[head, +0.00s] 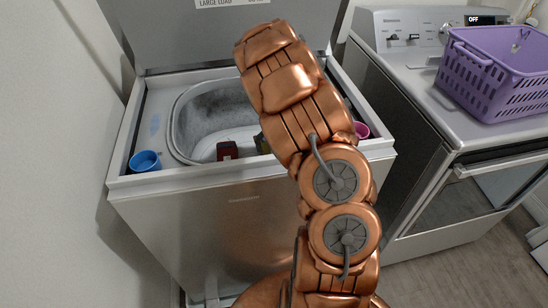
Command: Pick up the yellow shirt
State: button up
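The open top-load washer (137,183) stands ahead of me, its grey tub (190,95) partly visible behind my copper arm. At the arm's left edge a small dark olive-yellow patch (262,143) shows over the front of the tub. It is too small and too covered for me to tell whether it is the yellow shirt. A dark red, boxy item (227,150) is just left of it, by the tub's front rim. My arm reaches up over the washer's right half. My gripper is hidden behind the arm, so what it holds, if anything, cannot be seen.
A blue cup (145,161) sits at the washer top's front left corner, and a pink cup (361,130) at the right, beside my arm. The raised lid (180,40) stands behind the tub. A purple basket (500,72) sits on the appliance (415,75) at right.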

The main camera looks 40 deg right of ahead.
jog(key=shift+a+f+p, duration=0.1)
jog(key=shift+f+p, duration=0.25)
jog(key=shift+f, duration=1.8)
jog(key=shift+c, duration=0.4)
jog(key=c, duration=1.4)
